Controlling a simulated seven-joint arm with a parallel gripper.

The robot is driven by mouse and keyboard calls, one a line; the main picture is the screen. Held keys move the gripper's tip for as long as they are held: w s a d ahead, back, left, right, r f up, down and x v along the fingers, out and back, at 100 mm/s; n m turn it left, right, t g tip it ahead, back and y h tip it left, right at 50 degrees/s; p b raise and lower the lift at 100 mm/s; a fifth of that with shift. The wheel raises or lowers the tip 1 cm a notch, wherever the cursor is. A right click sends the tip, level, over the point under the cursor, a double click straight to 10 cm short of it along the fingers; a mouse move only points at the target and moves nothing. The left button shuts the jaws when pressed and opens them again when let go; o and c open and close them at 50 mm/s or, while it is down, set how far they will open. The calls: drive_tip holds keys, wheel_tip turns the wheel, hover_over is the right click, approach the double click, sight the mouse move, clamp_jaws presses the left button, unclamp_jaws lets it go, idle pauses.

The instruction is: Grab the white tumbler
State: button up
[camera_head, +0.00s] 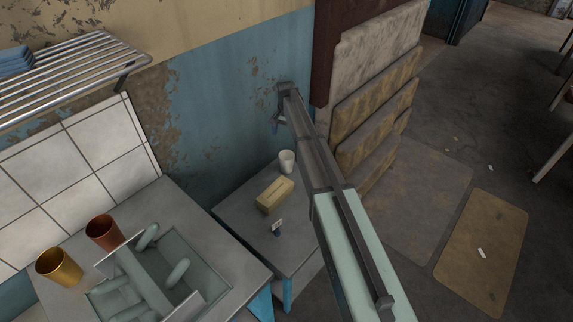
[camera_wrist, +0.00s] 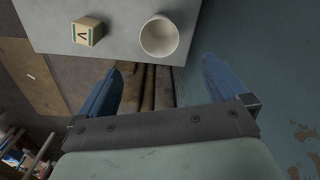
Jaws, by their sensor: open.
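The white tumbler (camera_head: 287,161) stands upright near the back edge of a small grey table (camera_head: 240,213). In the wrist view the tumbler (camera_wrist: 159,36) shows its open round mouth, close to the table edge. My gripper (camera_head: 277,125) is up by the blue wall, above and beyond the tumbler in the head view. In the wrist view my gripper (camera_wrist: 162,66) has its two blue fingers spread wide, with nothing between them. The tumbler is just ahead of the fingertips in that picture, between their lines and not visibly touched.
A yellowish box (camera_head: 275,195) and a small dark item with a white tag (camera_head: 277,227) share the table.

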drive_tip(key=m, duration=0.1)
approach(286, 156)
drive_tip(key=s+f, duration=0.1)
drive_tip(key=f, duration=0.1)
drive_tip(key=s+f, duration=0.1)
drive_tip(key=f, duration=0.2)
drive_tip(key=s+f, duration=0.1)
drive_tip(key=f, duration=0.1)
drive_tip(key=shift+f, duration=0.15)
idle(0.4)
drive_tip(key=shift+c, duration=0.5)
drive_tip(key=c, duration=1)
